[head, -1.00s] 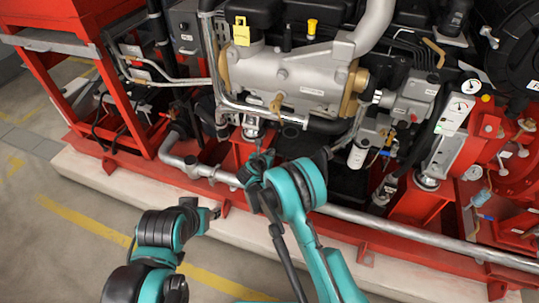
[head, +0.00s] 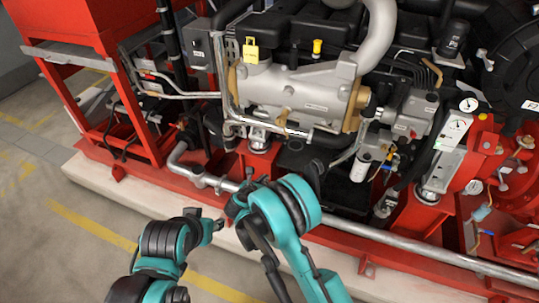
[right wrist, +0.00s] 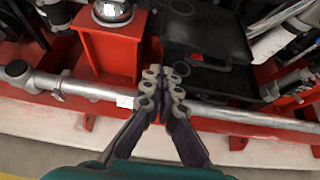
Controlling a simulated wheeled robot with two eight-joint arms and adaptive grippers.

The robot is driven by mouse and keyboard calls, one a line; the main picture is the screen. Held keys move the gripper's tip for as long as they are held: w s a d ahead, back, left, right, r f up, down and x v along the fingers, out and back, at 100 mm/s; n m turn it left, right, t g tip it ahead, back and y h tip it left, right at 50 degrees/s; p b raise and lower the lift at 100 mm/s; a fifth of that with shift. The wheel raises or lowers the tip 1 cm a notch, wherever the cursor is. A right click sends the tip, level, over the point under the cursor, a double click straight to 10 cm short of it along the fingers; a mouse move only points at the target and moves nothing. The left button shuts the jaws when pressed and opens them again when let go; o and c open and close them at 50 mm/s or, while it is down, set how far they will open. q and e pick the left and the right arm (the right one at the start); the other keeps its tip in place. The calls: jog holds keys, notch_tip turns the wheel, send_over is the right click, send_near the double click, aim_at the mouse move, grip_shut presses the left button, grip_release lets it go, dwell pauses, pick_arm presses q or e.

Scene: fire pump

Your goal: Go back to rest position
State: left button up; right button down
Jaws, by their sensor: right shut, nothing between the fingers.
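My right gripper (head: 247,183) is in the middle of the head view, just in front of the silver pipe and red base frame of the fire pump. In the right wrist view its fingers (right wrist: 163,80) are together and hold nothing. My left gripper (head: 214,226) is lower left, over the pale plinth edge, and mostly hidden by its own wrist, so its fingers cannot be made out. Both arms are bent low in front of the machine.
The grey engine block (head: 290,95) stands behind the grippers. A silver pipe (head: 400,240) runs along the red base frame (head: 140,170). Below it is the pale plinth (head: 125,195). Open floor (head: 60,250) with yellow lines lies at the lower left.

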jog(key=s+d+r+m+g+y, duration=0.15)
jog(key=s+d+r+m, duration=0.25)
jog(key=d+r+m, duration=0.4)
jog(key=s+d+r+m+g, duration=0.2)
jog(key=s+d+r+m, duration=0.2)
jog(key=d+r+m, duration=0.4)
jog(key=s+d+r+m, duration=0.1)
jog(key=s+d+m, duration=0.1)
jog(key=s+m, duration=0.3)
jog(key=s+d+r+m+y, duration=0.1)
jog(key=s+d+r+m, duration=0.1)
jog(key=s+m, duration=0.4)
jog(key=s+d+r+m+y, duration=0.1)
jog(key=s+d+m, duration=0.2)
jog(key=s, duration=0.8)
jog(key=shift+s+d+r+m+g, duration=0.25)
jog(key=shift+d+r+m+g, duration=0.1)
jog(key=shift+m, duration=0.85)
jog(key=c, duration=2.3)
grip_release()
